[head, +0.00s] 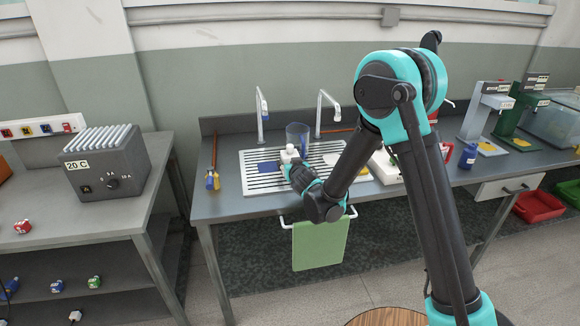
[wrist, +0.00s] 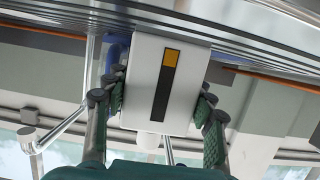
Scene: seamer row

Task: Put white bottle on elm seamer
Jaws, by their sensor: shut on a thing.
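I cannot tell whether the bottle touches the slats. A grey seamer (head: 484,112) and a green seamer (head: 515,118) stand at the right of the bench. Their labels are too small to read, so I cannot tell which is elm.
A blue bottle (head: 468,156) stands on the right of the bench. A grey box (head: 106,163) stands on the left bench. My arm hides part of the middle.

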